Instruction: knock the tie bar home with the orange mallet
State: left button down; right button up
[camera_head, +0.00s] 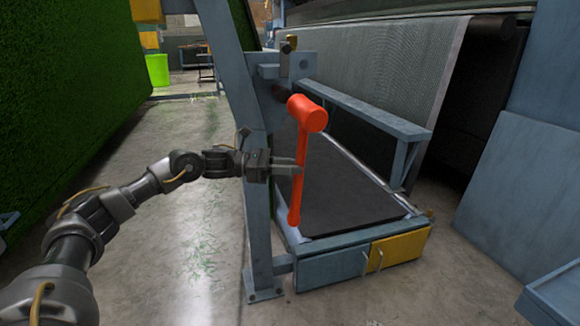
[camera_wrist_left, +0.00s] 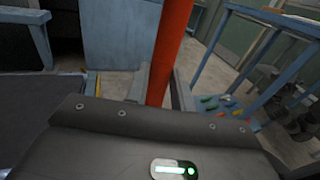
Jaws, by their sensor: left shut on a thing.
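The orange mallet (camera_head: 297,205) is upright in the head view, its head up and its handle hanging down in front of the blue-grey frame. My left gripper (camera_head: 288,167) is shut on the middle of the handle. The left wrist view shows the handle (camera_wrist_left: 171,45) between the fingers (camera_wrist_left: 160,90); the mallet head is out of that view. A blue-grey bar (camera_head: 360,112) slopes from behind the mallet head to a leg at the right. I take it for the tie bar, but cannot be sure. My right gripper is not in view.
A dark bed (camera_head: 345,190) lies behind the mallet, above a yellow drawer (camera_head: 400,249). Green turf (camera_head: 70,90) hangs at the left.

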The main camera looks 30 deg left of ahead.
pick_arm(q)
jog(key=shift+r, duration=0.15)
jog(key=w+a+p, duration=0.1)
jog(key=w+a, duration=0.6)
jog(key=shift+a+p, duration=0.4)
jog(key=s+d+b, duration=0.1)
jog(key=s+d, duration=0.5)
jog(key=d, duration=0.1)
jog(key=shift+s, duration=0.2)
